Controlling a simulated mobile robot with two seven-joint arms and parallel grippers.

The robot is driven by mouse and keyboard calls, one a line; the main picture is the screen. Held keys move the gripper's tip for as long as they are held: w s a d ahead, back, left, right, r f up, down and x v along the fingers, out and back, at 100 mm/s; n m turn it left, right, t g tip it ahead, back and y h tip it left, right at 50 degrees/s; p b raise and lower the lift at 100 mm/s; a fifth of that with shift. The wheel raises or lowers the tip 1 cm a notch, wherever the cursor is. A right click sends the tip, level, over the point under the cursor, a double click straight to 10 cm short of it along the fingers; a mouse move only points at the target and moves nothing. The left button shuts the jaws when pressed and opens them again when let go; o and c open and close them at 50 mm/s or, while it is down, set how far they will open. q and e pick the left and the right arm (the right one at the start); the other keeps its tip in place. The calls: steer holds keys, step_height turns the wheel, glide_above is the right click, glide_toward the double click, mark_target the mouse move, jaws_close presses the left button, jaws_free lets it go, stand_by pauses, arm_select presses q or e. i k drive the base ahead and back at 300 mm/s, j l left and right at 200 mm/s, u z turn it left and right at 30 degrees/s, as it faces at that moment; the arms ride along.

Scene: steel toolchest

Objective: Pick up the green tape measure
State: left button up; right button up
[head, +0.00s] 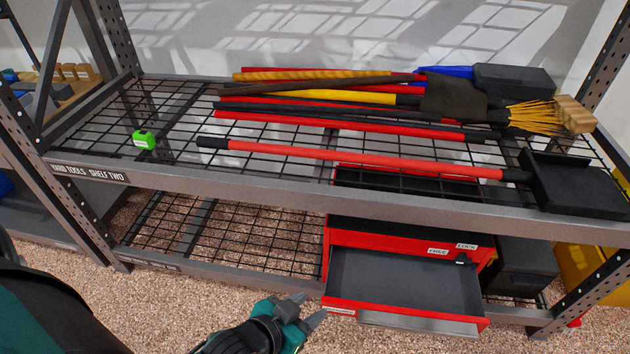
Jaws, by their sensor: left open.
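The green tape measure (144,139) is a small bright green block with a pale label on its front. It rests on the wire top deck of the steel shelf (230,192), near the left end. My left gripper (309,309) is low in the head view, in front of the shelf and below the top deck. Its two grey fingers are apart with nothing between them. It is well below and to the right of the tape measure, not touching it. My right gripper is not in view.
Long-handled tools with red handles (370,158) lie across the middle and right of the top deck. A red toolchest (340,240) stands below with its drawer (405,285) pulled out, close to my left gripper. The deck around the tape measure is clear.

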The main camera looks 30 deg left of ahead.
mark_target(144, 140)
steer(key=u, duration=2)
steer(key=i+j+z, duration=0.1)
steer(key=i+j, duration=0.15)
steer(key=i+j+z, duration=0.1)
steer(key=j, duration=0.3)
steer(key=i+j+z, duration=0.1)
steer(key=i+j, duration=0.2)
steer(key=i+j+z, duration=0.15)
steer(key=j, duration=0.25)
steer(key=i+j+z, duration=0.1)
steer(key=i+j, duration=0.15)
steer(key=j, duration=0.15)
steer(key=i+j+z, duration=0.1)
steer(key=j, duration=0.3)
steer(key=i+j+z, duration=0.1)
steer(key=j, duration=0.35)
steer(key=i, duration=0.1)
